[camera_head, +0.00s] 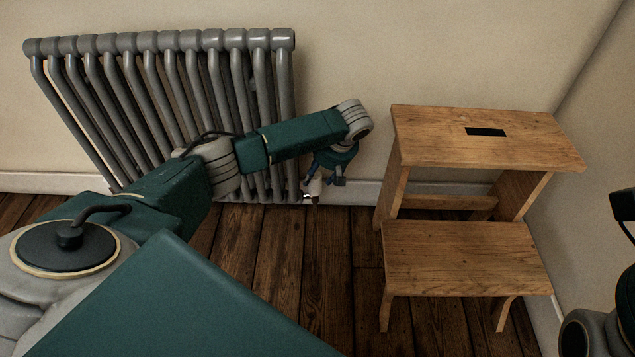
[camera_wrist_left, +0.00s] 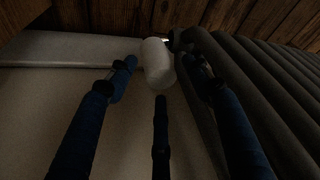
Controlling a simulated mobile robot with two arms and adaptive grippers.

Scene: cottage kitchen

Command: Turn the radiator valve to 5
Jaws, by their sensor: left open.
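The grey ribbed radiator (camera_head: 125,95) stands against the wall at left in the head view. Its white valve knob (camera_head: 315,187) is low by the radiator's right end, partly hidden by my left gripper (camera_head: 327,176). In the left wrist view the knob (camera_wrist_left: 157,62) is a pale rounded cylinder between the spread blue fingers of my left gripper (camera_wrist_left: 160,75). The fingers are open, one on each side and one below in the picture. I cannot tell whether any finger touches the knob. No number on the knob is readable. My right gripper does not show.
A wooden step stool (camera_head: 465,255) stands right of the radiator, close to my left gripper. Dark plank floor (camera_head: 280,285) is clear in front of the radiator. A white skirting board (camera_head: 365,192) runs along the wall.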

